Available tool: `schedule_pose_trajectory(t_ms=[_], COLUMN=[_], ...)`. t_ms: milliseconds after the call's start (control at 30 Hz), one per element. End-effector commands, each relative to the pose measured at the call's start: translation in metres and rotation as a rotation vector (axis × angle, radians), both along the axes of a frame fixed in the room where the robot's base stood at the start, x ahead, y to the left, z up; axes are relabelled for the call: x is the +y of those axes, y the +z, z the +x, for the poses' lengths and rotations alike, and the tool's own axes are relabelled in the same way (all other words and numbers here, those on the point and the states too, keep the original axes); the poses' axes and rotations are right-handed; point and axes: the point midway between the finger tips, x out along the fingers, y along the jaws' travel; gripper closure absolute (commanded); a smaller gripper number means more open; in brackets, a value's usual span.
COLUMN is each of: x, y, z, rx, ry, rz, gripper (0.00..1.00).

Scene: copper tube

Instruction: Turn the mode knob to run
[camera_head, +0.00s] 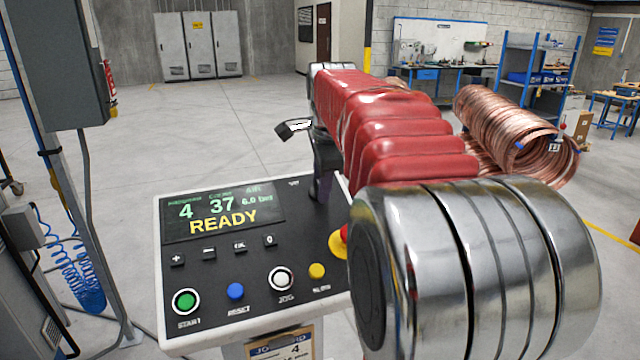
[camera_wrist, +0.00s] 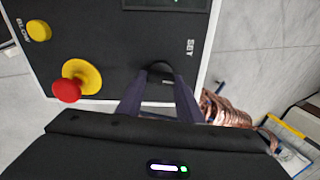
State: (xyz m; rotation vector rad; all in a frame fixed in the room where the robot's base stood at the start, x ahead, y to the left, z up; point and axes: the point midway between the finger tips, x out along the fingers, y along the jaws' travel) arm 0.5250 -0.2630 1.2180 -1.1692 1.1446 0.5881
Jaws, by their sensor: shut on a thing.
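The control panel (camera_head: 225,262) has a dark top with a lit display (camera_head: 222,214) that reads READY. The black mode knob (camera_wrist: 160,69) is at the panel's edge in the wrist view, beside a printed SET label. My gripper (camera_wrist: 159,80) has its two dark fingers on either side of the knob, shut on it. In the head view my gripper (camera_head: 320,190) reaches down to the panel's far right corner. The knob is hidden there, and its other mode labels and exact pointing cannot be read.
A red and yellow emergency stop (camera_wrist: 78,84) sits close to my gripper. Green (camera_head: 186,301), blue (camera_head: 235,291), white (camera_head: 281,279) and yellow (camera_head: 317,271) buttons line the panel's front. Copper coils (camera_head: 500,130) lie behind at the right. Open floor surrounds the panel.

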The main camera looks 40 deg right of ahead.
Motion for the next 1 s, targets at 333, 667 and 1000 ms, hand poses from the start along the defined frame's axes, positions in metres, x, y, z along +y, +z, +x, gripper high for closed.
schedule_pose_trajectory(t_ms=[333, 667, 1000], x=[0.0010, 0.0018, 0.0021], y=[0.0013, 0.0011, 0.0010], z=[-0.0001, -0.0005, -0.0007], rx=[-0.038, -0.064, -0.076], ry=[-0.298, -0.527, -0.622], rz=[0.128, 0.228, 0.268], gripper=[0.90, 0.90, 0.90])
